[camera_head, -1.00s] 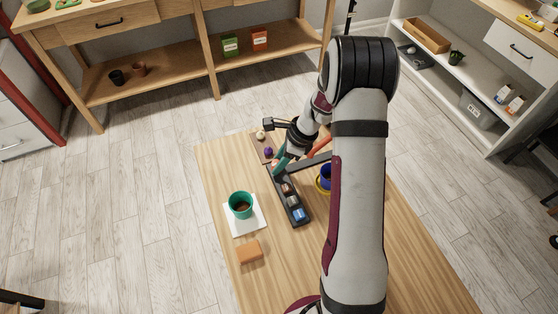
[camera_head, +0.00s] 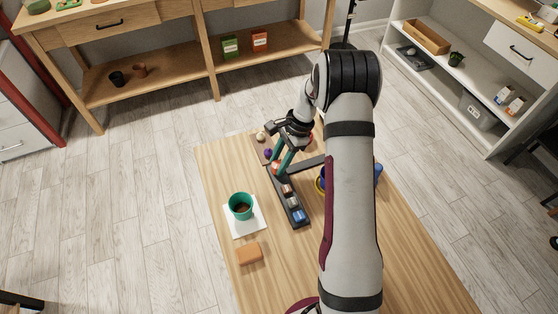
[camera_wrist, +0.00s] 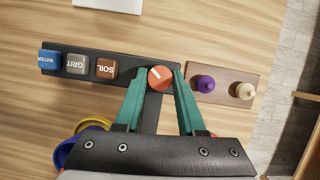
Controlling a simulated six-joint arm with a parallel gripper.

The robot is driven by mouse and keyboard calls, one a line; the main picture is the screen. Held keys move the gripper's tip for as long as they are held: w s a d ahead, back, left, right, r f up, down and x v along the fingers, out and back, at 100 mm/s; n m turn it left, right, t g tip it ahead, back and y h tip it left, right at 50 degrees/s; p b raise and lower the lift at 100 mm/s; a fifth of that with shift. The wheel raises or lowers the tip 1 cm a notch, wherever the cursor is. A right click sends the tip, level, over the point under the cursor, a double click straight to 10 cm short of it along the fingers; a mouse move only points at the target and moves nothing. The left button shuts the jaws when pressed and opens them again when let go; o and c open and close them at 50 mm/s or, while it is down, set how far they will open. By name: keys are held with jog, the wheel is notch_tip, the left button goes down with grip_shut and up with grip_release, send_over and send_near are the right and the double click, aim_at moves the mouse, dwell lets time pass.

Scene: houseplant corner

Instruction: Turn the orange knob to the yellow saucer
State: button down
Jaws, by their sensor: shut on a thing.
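The orange knob (camera_wrist: 160,78) sits at the end of the dark bar, with a white line on its top toward the upper left in the wrist view. It also shows in the head view (camera_head: 276,168). My gripper (camera_wrist: 159,77) is shut on it, one teal finger on each side. The yellow saucer (camera_wrist: 97,122) is at the lower left in the wrist view, under a blue pot (camera_wrist: 66,152). In the head view the saucer (camera_head: 319,184) is mostly hidden behind my arm.
The dark bar (camera_wrist: 130,70) carries blocks marked SOIL, GRIT and WATER. A brown board (camera_wrist: 222,86) beside the knob holds purple and cream knobs. An orange-brown block (camera_head: 249,253) lies nearby.

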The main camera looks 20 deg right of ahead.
dwell(0.4)
jog(key=c, duration=0.5)
grip_release()
jog(key=v, duration=1.6)
